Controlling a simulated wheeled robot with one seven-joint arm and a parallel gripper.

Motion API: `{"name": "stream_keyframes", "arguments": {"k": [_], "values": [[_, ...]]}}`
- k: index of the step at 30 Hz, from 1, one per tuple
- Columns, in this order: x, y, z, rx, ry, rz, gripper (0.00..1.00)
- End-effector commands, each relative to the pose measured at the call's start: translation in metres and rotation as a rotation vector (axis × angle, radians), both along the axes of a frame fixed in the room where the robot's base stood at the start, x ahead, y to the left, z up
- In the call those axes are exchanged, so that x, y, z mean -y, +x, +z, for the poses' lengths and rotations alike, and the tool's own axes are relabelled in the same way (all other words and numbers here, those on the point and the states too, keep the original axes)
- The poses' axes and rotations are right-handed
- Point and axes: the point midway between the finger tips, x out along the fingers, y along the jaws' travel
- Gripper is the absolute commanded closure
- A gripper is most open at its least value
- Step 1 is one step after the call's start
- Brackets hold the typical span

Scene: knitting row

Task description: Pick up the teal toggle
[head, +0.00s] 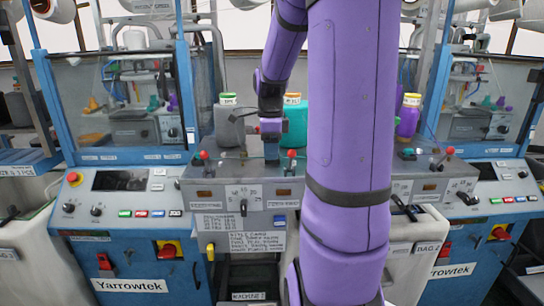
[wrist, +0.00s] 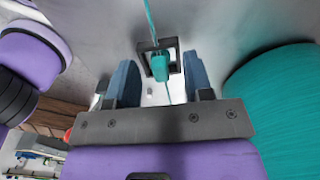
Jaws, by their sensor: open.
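The teal toggle (wrist: 160,67) shows in the wrist view as a small teal piece in front of a dark square frame, with a thin teal yarn running up from it and another strand below. My gripper (wrist: 160,80) is open, its two blue-grey fingers on either side of the toggle with gaps visible on both sides. I cannot tell how deep the toggle sits between them. In the head view my gripper (head: 271,153) points down at the machine top beside the teal yarn cone (head: 296,124). The toggle cannot be made out there.
The teal cone (wrist: 280,105) stands close on the right in the wrist view. A grey cone (head: 228,125) and a purple cone (head: 408,118) stand on the machine in the head view. Red-knobbed levers (head: 292,154) line the panel's edge. My arm hides the middle right.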

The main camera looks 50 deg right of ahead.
Motion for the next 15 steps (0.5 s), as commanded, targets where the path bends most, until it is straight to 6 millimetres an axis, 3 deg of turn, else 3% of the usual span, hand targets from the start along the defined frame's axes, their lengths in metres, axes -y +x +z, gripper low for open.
{"name": "stream_keyframes", "arguments": {"k": [8, 13, 15], "values": [[0.0001, 0.0001, -0.0023, 0.001, -0.001, 0.0, 0.55], [0.0, 0.0001, -0.0022, 0.001, -0.001, 0.0, 0.95], [0.0, 0.0001, -0.0022, 0.001, -0.001, 0.0, 0.98]]}}
